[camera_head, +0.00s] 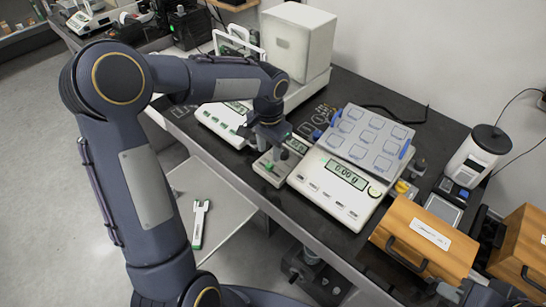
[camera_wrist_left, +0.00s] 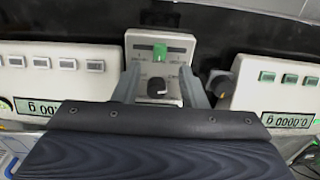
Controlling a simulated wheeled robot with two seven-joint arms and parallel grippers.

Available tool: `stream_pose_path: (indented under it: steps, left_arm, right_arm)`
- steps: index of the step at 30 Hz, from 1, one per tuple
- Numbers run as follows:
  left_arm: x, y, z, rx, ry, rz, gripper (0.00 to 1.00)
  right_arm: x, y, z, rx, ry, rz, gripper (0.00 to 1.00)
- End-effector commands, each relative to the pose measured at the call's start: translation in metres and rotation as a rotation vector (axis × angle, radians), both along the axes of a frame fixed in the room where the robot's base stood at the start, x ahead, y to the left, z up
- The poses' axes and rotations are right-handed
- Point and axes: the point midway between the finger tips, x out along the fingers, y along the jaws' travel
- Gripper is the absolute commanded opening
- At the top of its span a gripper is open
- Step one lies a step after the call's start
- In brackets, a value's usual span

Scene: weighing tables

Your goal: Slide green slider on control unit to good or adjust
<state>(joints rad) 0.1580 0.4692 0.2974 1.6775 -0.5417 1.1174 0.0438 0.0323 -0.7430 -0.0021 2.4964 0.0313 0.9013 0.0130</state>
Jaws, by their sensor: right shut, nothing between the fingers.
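The control unit (camera_head: 268,177) is a small light box at the bench's front edge, between two scales. Its green slider (camera_wrist_left: 160,50) sits near the middle of a horizontal slot in the left wrist view, with a dark knob (camera_wrist_left: 156,86) below. The slot's labels are too small to read. My left gripper (camera_head: 277,152) is over the unit. In the left wrist view its two fingers (camera_wrist_left: 161,88) are apart, one on each side of the unit's face, with nothing held. My right gripper (camera_head: 490,294) shows only partly at the bottom right, away from the unit.
A scale reading 0.00 g (camera_head: 335,187) stands right of the unit, with a gridded tray (camera_head: 365,138) on it. Another scale (camera_head: 220,122) is to the left. A wooden box (camera_head: 425,236) with a black handle is at the right. A lower shelf (camera_head: 225,185) lies below the bench.

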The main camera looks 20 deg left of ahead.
Motion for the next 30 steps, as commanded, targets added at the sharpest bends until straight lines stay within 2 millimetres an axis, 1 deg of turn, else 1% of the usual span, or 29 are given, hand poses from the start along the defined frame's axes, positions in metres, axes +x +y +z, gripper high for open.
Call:
stream_pose_path:
  steps: [1,3,9,14,21,30]
  left_arm:
    - [-0.002,0.000,-0.010,-0.001,0.007,-0.001,0.38]
    - [-0.001,0.000,-0.022,0.000,0.005,-0.001,0.38]
    - [-0.001,0.000,-0.048,-0.001,0.003,-0.001,0.38]
    - [-0.001,0.000,-0.057,-0.001,0.001,0.000,0.38]
    - [-0.001,0.000,-0.057,-0.001,0.000,0.000,0.38]
    - [-0.001,0.000,-0.057,-0.001,0.000,0.000,0.00]
  right_arm:
    - [0.000,0.000,0.000,0.000,0.000,0.000,0.00]
    - [0.000,0.000,0.000,0.000,0.000,0.000,0.00]
    - [0.000,0.000,0.000,0.000,0.000,0.000,0.00]
    - [0.000,0.000,0.000,0.000,0.000,0.000,0.00]
    - [0.000,0.000,0.000,0.000,0.000,0.000,0.00]
    - [0.000,0.000,0.000,0.000,0.000,0.000,0.00]
